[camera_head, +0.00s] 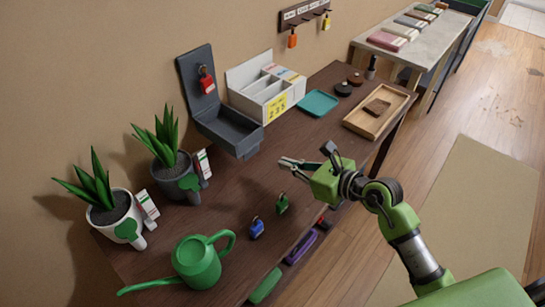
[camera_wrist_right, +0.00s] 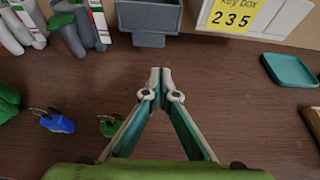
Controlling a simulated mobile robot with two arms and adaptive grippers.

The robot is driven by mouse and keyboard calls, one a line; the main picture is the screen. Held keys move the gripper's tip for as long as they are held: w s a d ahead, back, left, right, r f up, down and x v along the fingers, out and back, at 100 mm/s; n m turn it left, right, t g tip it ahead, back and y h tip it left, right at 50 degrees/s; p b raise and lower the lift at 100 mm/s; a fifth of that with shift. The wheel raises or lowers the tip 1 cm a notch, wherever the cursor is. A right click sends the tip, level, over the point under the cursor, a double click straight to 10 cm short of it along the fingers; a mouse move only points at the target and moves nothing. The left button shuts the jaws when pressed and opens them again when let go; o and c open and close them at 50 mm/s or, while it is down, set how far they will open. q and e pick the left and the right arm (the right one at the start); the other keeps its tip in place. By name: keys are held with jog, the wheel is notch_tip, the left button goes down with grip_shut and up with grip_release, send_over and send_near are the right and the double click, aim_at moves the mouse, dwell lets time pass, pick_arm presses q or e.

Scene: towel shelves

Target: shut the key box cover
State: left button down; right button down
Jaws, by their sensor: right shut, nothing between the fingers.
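The dark grey key box (camera_head: 232,133) stands on the brown table against the wall. Its cover (camera_head: 193,75) stands open and upright at the back, with a red padlock (camera_head: 207,82) in front of it. The front of the box also shows at the top of the wrist view (camera_wrist_right: 150,18); its cover is out of that view. My right gripper (camera_head: 283,162) is in front of the box, to its right and apart from it. Its fingers are shut with nothing between them, and the fingertips (camera_wrist_right: 160,75) point toward the box. My left gripper is not in view.
A white organizer (camera_head: 247,75) with a yellow "key box 235" note stands close right of the box. Potted plants (camera_head: 177,180) stand left. A green watering can (camera_head: 195,263), blue padlock (camera_head: 257,229) and green padlock (camera_head: 282,205) are nearer. A teal tray (camera_head: 318,103) lies right.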

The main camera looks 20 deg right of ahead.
jog(key=x, duration=0.9)
jog(key=shift+a+p, duration=0.25)
jog(key=shift+p, duration=0.1)
jog(key=shift+r, duration=0.15)
